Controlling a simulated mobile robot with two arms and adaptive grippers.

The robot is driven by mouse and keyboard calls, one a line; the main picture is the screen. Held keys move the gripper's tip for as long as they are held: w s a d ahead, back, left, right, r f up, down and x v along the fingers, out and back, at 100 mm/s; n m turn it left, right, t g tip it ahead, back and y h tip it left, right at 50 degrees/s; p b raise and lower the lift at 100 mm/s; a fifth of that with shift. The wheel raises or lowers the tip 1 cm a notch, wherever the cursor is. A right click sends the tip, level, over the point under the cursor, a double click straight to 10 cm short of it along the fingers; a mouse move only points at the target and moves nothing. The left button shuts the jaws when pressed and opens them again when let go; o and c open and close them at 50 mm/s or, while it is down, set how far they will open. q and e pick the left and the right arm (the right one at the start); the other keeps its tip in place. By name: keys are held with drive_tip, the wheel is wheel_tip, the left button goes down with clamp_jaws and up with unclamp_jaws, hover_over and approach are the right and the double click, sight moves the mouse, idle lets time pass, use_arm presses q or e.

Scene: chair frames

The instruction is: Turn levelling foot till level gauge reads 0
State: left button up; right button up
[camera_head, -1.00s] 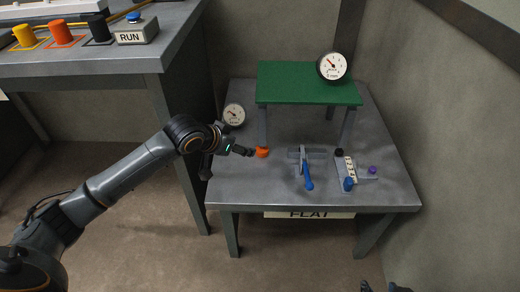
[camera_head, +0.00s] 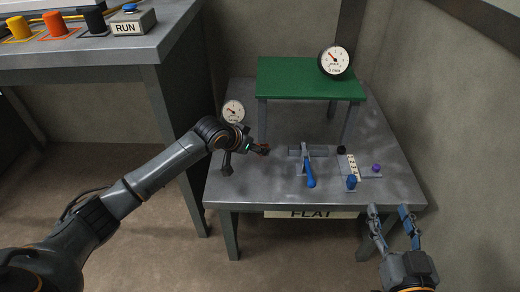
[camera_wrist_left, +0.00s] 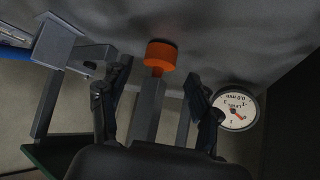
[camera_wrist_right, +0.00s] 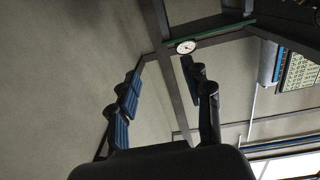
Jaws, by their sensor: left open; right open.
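The orange levelling foot (camera_wrist_left: 160,55) is at the end of a grey leg of the green-topped stand (camera_head: 305,78). In the left wrist view it lies between the open fingers of my left gripper (camera_wrist_left: 157,82), with a gap on both sides. In the head view my left gripper (camera_head: 260,149) largely covers the foot. One round white gauge (camera_head: 233,111) stands left of the stand and also shows in the left wrist view (camera_wrist_left: 237,110). Another gauge (camera_head: 334,61) is on the stand's top; its needle points up-left. My right gripper (camera_head: 390,213) is open and empty before the table.
A higher bench with a RUN box (camera_head: 133,24) stands left; a wall is close on the right.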

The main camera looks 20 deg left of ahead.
use_arm(q)
drive_tip(key=b+x, duration=0.1)
drive_tip(key=x, duration=0.2)
drive_tip(key=shift+f, duration=0.1)
drive_tip(key=shift+w+d+f, duration=0.1)
drive_tip(key=shift+w+f, duration=0.1)
use_arm(e)
wheel_tip(320, 180, up, 6)
drive_tip(key=t+y, duration=0.1)
drive_tip(key=t, duration=0.3)
drive_tip(key=shift+s+a+r, duration=0.25)
drive_tip(key=shift+s+a, duration=0.05)
drive_tip(key=shift+a, duration=0.1)
use_arm(q)
drive_tip(key=shift+c, duration=0.2)
drive_tip(key=c, duration=1.1)
